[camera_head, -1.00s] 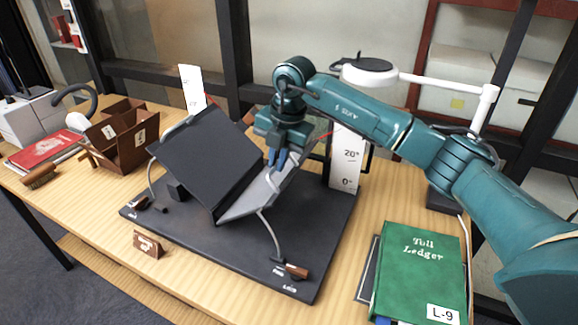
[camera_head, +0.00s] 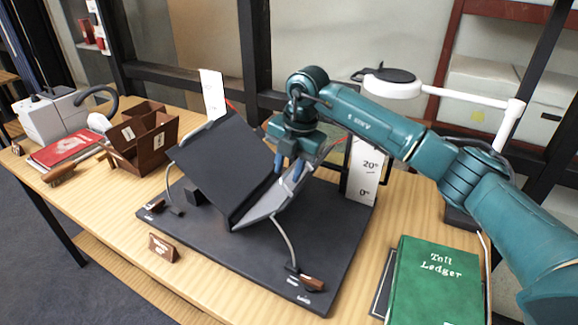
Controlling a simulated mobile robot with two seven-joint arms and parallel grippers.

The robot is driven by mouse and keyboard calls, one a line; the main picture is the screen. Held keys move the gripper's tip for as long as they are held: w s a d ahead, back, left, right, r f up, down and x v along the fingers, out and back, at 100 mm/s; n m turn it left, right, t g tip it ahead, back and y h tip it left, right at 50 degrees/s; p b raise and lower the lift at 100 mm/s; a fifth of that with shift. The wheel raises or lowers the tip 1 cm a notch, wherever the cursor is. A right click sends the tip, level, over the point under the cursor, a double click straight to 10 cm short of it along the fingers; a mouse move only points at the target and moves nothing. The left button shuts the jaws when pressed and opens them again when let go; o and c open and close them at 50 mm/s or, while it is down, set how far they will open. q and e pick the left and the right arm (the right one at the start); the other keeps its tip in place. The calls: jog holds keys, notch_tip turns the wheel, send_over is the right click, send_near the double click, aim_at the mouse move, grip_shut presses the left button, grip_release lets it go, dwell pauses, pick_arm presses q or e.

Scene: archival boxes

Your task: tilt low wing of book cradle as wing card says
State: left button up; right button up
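The book cradle's black base (camera_head: 330,245) stands on the table. Its dark left wing (camera_head: 225,165) slopes up to the left and its grey right wing (camera_head: 268,205) slopes up to the right, less steeply. My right gripper (camera_head: 288,169) points down over the upper part of the right wing; its two blue fingers show apart with nothing seen between them. I cannot tell if they touch the wing. A white scale (camera_head: 363,175) marked 20° and 0° stands behind the right wing, partly hidden by my arm. A small brown card (camera_head: 163,248) stands at the base's front left; its writing is too small to read.
A green Toll Ledger (camera_head: 435,285) lies at the right. A white lamp (camera_head: 390,85) stands behind my arm. A brown box (camera_head: 143,140), a red book (camera_head: 65,148) and a brush (camera_head: 60,174) are at the left. Another white scale (camera_head: 212,95) rises behind the left wing. The front left tabletop is clear.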

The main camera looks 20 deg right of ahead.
jog(key=shift+d+r, duration=0.15)
jog(key=shift+r, duration=0.2)
notch_tip(320, 180, up, 12)
jog(key=s+d+b, duration=0.1)
jog(key=s, duration=0.1)
jog(key=shift+d+r+b, duration=0.15)
jog(key=shift+d+b, duration=0.15)
jog(key=shift+c, duration=0.4)
